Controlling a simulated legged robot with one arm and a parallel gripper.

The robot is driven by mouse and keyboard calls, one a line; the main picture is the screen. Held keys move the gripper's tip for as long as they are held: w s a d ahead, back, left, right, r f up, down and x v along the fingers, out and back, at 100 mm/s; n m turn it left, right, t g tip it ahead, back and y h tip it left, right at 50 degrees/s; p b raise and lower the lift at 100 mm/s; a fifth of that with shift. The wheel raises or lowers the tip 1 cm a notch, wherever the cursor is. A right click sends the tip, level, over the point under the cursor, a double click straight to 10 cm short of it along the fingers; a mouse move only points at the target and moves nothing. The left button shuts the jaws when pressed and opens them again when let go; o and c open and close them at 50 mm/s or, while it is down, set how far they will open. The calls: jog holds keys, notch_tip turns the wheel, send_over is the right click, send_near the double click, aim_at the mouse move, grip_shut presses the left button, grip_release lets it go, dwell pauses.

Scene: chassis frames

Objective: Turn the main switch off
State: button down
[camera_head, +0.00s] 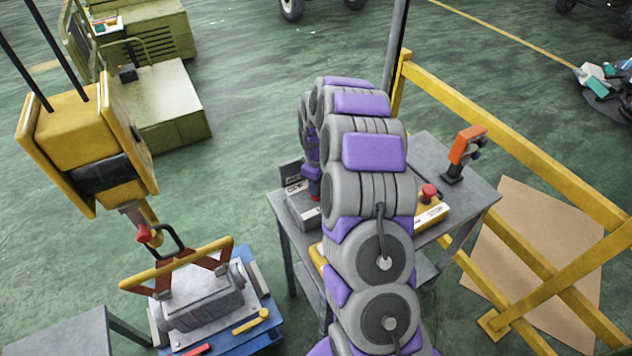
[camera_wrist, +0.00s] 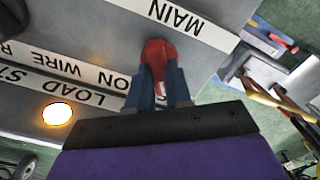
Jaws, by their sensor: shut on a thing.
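The main switch is a red handle (camera_wrist: 158,58) on a grey panel under a white label reading MAIN, which appears upside down in the wrist view. My gripper (camera_wrist: 160,85) has its two blue fingers shut on the red handle. The handle's exact angle is hard to read.
A lit round lamp (camera_wrist: 57,114) sits on the panel near the LOAD label. The grey table (camera_head: 470,187) also carries a yellow box with a red button (camera_head: 430,193) and an orange-handled device (camera_head: 467,147). A yellow railing (camera_head: 520,140) stands right; a yellow hoist (camera_head: 85,150) hangs left.

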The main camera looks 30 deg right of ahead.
jog(key=shift+s+n+p, duration=0.1)
jog(key=shift+n+p, duration=0.2)
jog(key=shift+n, duration=0.8)
jog(key=c, duration=1.2)
grip_release()
jog(key=shift+d, duration=0.15)
jog(key=shift+o, duration=0.8)
notch_tip(320, 180, up, 17)
jog(key=p, duration=0.1)
jog(key=shift+r, duration=0.1)
